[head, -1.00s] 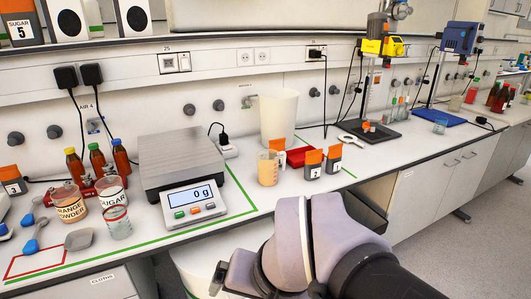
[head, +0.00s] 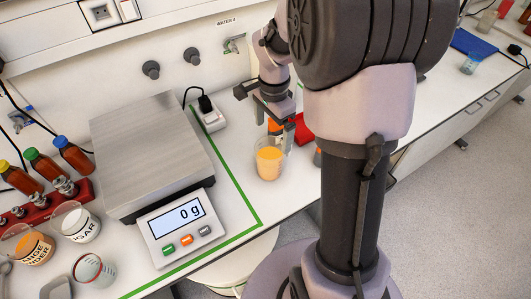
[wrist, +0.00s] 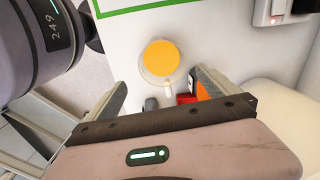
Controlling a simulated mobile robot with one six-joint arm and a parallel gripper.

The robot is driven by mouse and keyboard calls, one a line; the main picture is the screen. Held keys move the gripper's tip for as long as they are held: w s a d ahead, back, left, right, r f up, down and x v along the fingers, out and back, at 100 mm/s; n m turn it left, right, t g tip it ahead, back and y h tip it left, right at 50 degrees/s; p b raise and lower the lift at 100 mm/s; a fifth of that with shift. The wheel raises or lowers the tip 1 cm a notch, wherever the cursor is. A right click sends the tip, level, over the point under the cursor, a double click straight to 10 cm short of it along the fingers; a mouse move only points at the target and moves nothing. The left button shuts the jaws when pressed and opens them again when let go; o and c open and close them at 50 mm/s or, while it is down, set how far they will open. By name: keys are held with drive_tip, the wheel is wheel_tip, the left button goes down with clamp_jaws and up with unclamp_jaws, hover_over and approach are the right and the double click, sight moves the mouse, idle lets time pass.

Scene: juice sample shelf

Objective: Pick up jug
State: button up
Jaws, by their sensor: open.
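The jug (head: 268,162) is a clear vessel with orange liquid, standing upright on the white bench right of the scale. In the wrist view the jug (wrist: 161,60) shows from above, with its pale handle (wrist: 168,92) pointing towards my gripper. My gripper (head: 272,118) is pointing down at the jug's back side, just behind and above it in the head view. In the wrist view its two fingers (wrist: 160,97) are spread apart, with the handle between them. The jug is not held. Whether a finger touches it cannot be told.
The scale (head: 155,165) reads 0 g at left, with a green line (head: 240,190) beside it. A red item (head: 303,130) and orange-capped containers stand close behind and right of the jug, partly hidden by my arm. A socket block (head: 208,114) lies at the wall.

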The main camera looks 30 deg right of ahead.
sight(270, 153)
drive_tip(key=f+b, duration=0.1)
drive_tip(key=f, duration=0.2)
drive_tip(key=f+b, duration=0.1)
drive_tip(key=f, duration=0.3)
drive_tip(key=f+b, duration=0.1)
drive_tip(key=f, duration=0.3)
drive_tip(key=shift+w+a, duration=0.15)
drive_tip(key=shift+w, duration=0.1)
drive_tip(key=shift+r, duration=0.1)
drive_tip(key=c, duration=2)
